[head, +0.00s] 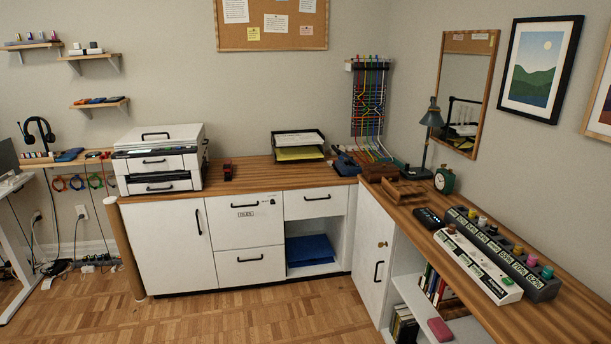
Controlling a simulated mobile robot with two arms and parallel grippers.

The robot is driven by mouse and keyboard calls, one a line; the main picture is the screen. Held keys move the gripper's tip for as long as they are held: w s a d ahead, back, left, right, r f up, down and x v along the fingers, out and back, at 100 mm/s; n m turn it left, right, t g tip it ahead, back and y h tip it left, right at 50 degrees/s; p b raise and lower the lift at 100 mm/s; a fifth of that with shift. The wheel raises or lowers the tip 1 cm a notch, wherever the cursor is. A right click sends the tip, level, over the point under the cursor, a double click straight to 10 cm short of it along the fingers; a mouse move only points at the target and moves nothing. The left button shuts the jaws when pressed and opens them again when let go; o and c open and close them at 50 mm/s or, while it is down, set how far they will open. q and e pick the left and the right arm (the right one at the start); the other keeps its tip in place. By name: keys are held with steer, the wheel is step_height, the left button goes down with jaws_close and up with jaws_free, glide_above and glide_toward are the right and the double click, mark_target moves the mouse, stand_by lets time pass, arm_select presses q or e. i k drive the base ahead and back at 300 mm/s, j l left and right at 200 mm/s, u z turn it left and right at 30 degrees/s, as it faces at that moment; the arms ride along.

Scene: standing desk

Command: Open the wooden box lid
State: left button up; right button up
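A low brown wooden piece (405,191), which looks like the wooden box, sits on the counter near the inner corner, left of the green clock. Another brown wooden piece (380,173) sits just behind it. They are small in the view, and I cannot tell which part is the lid or whether it is open or closed. Neither of my grippers is in view.
A desk lamp (430,118) and a green clock (444,180) stand right of the wooden pieces. Long labelled strips (477,265) fill the right counter. A printer (161,160) and paper tray (299,144) stand on the back counter. The parquet floor (240,318) in front is clear.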

mark_target(376, 167)
steer(key=i+z, duration=0.1)
steer(key=i, duration=0.45)
steer(key=i+j, duration=0.15)
steer(key=i, duration=0.4)
steer(key=i+j+z, duration=0.15)
steer(key=i, duration=0.4)
